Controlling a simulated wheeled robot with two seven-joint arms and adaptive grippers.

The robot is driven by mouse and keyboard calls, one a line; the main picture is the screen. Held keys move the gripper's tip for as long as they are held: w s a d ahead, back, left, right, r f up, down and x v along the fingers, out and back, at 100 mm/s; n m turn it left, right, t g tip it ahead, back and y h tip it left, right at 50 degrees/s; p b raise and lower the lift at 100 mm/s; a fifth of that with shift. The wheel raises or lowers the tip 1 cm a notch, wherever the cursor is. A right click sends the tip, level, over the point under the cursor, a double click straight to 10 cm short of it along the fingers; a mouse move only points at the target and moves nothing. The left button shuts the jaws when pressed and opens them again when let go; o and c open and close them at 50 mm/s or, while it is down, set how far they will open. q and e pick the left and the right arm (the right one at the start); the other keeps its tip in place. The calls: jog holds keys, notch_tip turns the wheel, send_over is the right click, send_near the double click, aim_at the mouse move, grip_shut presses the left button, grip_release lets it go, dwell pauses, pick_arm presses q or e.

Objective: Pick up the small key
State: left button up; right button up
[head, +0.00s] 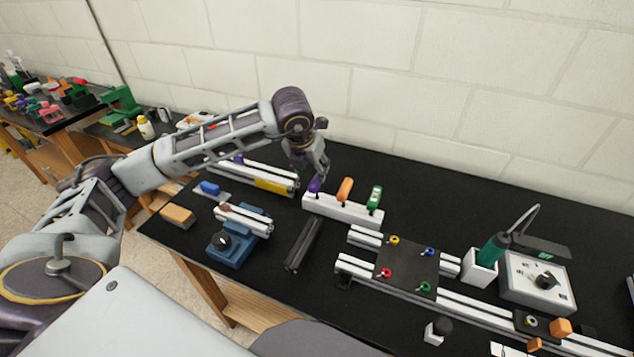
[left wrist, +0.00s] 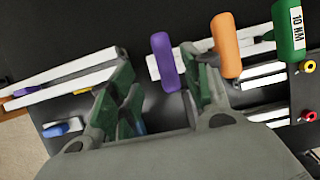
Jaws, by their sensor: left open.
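A white holder block (head: 342,208) stands on the black bench with three upright handled keys in a row. The purple-handled key (head: 314,185) is at its left end, the orange key (head: 345,189) is in the middle, and the green key (head: 374,197) is at the right. In the left wrist view the green handle (left wrist: 289,27) reads 10 MM. No label shows on the purple handle (left wrist: 166,62). My left gripper (head: 318,168) is open just above the purple handle. In the wrist view that handle appears between the fingers, nearer the right one. My right gripper is out of view.
White rails (head: 255,175) lie left of the holder, and a blue clamp (head: 238,240) stands in front of them. A dark bar (head: 304,244) lies before the holder. A dark plate with coloured rings (head: 407,265) sits on rails to the right. The bench behind is clear up to the wall.

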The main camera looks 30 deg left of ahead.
aim_at(317, 179)
pick_arm(q)
jog(key=shift+f, duration=0.2)
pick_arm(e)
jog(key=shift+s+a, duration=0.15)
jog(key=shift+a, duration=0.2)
pick_arm(q)
jog(key=shift+w+f, duration=0.1)
jog(key=shift+w+d+f+p, duration=0.15)
jog(key=shift+f+p, duration=0.15)
jog(key=shift+f, duration=0.3)
jog(key=x, duration=0.2)
jog(key=shift+w+d+f+p, duration=0.15)
jog(key=shift+f+p, duration=0.15)
jog(key=shift+p, duration=0.1)
jog(key=shift+w+f, duration=0.15)
jog(key=shift+f, duration=0.3)
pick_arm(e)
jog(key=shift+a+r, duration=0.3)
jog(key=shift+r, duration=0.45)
